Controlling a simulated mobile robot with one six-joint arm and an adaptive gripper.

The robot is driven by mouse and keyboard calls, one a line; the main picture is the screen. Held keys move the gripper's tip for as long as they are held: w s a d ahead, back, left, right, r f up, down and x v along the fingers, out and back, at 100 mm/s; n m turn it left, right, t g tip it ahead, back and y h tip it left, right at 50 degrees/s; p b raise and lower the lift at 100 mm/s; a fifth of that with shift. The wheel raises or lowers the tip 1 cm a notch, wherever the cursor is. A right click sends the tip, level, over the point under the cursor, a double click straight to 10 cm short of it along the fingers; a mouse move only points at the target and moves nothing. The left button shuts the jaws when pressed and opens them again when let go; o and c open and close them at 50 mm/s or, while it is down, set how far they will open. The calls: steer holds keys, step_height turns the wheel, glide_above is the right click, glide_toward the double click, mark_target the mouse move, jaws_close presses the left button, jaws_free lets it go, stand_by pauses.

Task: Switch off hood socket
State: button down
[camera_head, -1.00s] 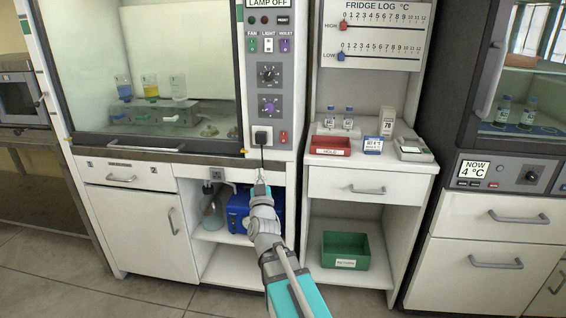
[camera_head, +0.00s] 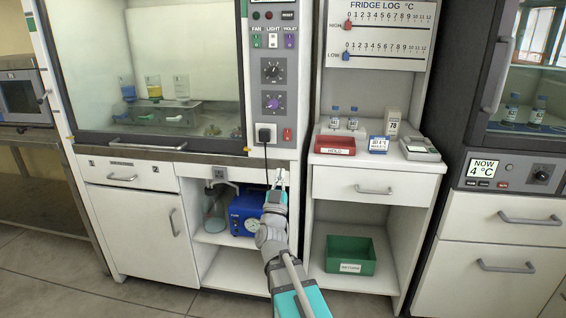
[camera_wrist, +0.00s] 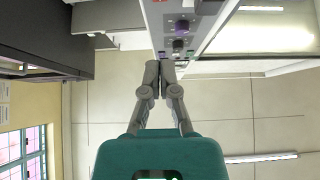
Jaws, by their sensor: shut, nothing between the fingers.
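The hood socket (camera_head: 265,134) is low on the fume hood's right-hand control panel, with a black plug in it and a dark cord hanging down. A small red switch (camera_head: 287,135) sits just right of the socket. My gripper (camera_head: 279,178) is below the panel, under the socket and switch and apart from them. In the wrist view my gripper (camera_wrist: 159,70) has its fingers together with nothing between them. The panel's dark and purple knobs show beyond the fingertips there; I cannot make out the red switch in that view.
Above the socket are a purple knob (camera_head: 273,102), a black knob (camera_head: 272,71) and fan, light and violet switches. A blue device (camera_head: 245,208) stands in the open shelf below. To the right, a counter holds a red tray (camera_head: 334,151) and small bottles.

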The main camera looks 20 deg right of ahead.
mark_target(286, 135)
steer(key=p+x, duration=0.1)
steer(key=x, duration=0.2)
steer(key=f+p+x, duration=0.1)
steer(key=p+x, duration=0.1)
steer(key=x, duration=0.2)
steer(key=w+p+x, duration=0.1)
steer(key=p+x, duration=0.1)
steer(key=x, duration=0.2)
steer(key=shift+w+d+f, duration=0.1)
steer(key=shift+w+d, duration=0.1)
steer(key=shift+d, duration=0.15)
steer(key=shift+w+d, duration=0.4)
steer(key=shift+w, duration=0.15)
steer(key=shift+a+f, duration=0.1)
steer(key=shift+a, duration=0.05)
